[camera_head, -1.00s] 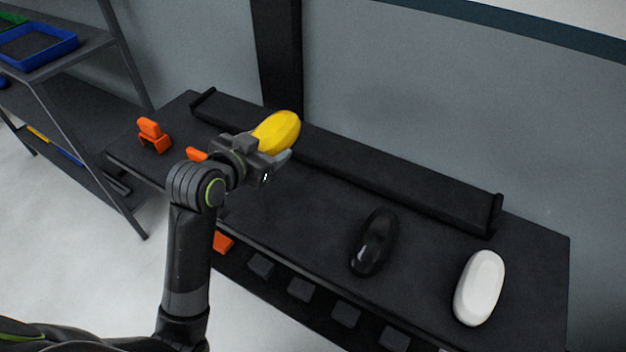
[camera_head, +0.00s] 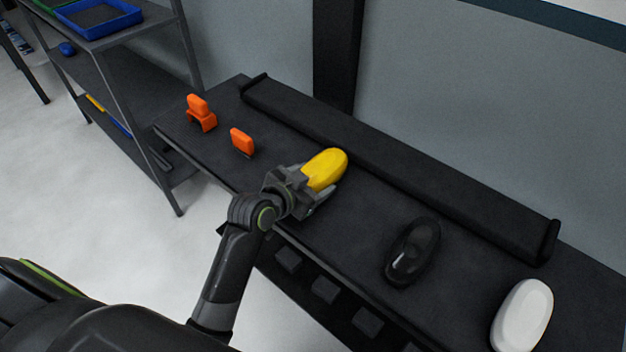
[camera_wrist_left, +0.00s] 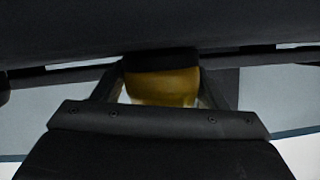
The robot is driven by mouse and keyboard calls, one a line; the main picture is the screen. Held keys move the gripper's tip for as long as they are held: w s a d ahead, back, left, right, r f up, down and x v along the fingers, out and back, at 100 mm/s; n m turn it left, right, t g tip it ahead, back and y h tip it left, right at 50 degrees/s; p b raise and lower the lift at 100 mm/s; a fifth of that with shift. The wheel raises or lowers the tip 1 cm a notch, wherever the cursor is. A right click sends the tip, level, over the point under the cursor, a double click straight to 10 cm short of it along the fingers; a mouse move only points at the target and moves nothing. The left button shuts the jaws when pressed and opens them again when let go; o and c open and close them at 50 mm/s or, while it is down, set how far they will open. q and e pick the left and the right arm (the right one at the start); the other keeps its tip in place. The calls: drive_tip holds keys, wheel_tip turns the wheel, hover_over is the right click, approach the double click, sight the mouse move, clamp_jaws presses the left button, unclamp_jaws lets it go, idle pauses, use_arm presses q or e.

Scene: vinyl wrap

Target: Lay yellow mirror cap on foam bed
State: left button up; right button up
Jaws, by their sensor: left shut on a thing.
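The yellow mirror cap (camera_head: 325,169) is a smooth oval shell. My left gripper (camera_head: 310,188) is shut on its near end, and the cap points up and right over the dark table, beside the front edge of a long black bed. Whether the cap touches the table or hangs above it I cannot tell. In the left wrist view the cap (camera_wrist_left: 163,86) shows between the fingers, its upper part hidden by a dark piece. The long black bed (camera_head: 440,198) with raised ends lies along the back of the table; I cannot tell if it is the foam bed. My right gripper is out of view.
A black mirror cap (camera_head: 413,252) and a white one (camera_head: 522,316) lie to the right on the table. Two orange pieces (camera_head: 201,113) (camera_head: 242,142) stand at the left. A shelf rack (camera_head: 125,95) with a blue tray (camera_head: 98,18) is at far left.

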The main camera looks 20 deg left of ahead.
use_arm(q)
drive_tip(key=o, duration=1.1)
drive_tip(key=shift+f, duration=0.1)
